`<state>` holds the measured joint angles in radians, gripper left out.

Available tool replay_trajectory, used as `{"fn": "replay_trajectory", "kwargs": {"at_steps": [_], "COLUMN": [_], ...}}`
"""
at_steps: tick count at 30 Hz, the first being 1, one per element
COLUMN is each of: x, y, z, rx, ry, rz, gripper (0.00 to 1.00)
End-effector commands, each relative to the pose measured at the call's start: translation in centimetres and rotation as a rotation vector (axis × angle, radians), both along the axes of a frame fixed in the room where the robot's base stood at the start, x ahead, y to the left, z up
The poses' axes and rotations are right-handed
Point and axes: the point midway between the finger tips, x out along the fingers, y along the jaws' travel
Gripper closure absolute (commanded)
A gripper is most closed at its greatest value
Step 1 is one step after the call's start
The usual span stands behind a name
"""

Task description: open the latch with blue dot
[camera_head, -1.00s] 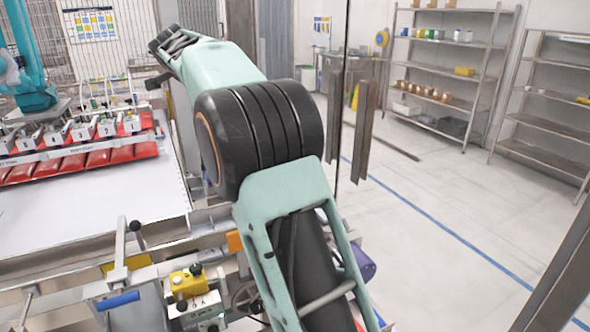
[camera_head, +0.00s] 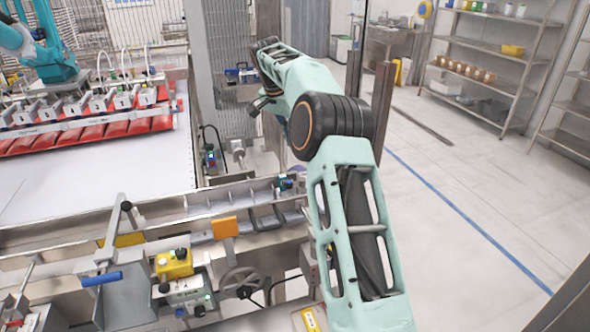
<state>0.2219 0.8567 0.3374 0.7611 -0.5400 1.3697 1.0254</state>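A lever clamp with a blue handle (camera_head: 102,278) stands on the front rail of the machine at the lower left; it also has a black-knobbed upright rod. I cannot make out a blue dot on any latch at this size. My arm rises from the lower right, and its dark far end (camera_head: 262,103) is at upper centre, beside the grey column. This end is well apart from the blue-handled clamp. The gripper fingers there are too small and dark to tell open from shut.
A yellow control box (camera_head: 174,265), a handwheel (camera_head: 240,282) and an orange plate (camera_head: 225,228) sit along the machine's front. Red packets (camera_head: 100,130) lie under a row of suction heads at left.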

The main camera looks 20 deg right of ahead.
Motion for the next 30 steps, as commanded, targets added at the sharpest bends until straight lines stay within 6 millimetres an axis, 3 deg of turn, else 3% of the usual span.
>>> {"fn": "replay_trajectory", "kwargs": {"at_steps": [14,20,29,30], "x": [0.0,0.5,1.7,1.5], "y": [-0.2,-1.1,-2.9,-2.3], "z": [-0.7,-3.8,-9.9,-9.8], "rx": [0.002,0.003,0.004,0.002], "ry": [0.006,0.008,0.009,0.004], "rz": [0.000,-0.002,-0.001,0.002], "gripper": [1.00,1.00,1.00,1.00]}}
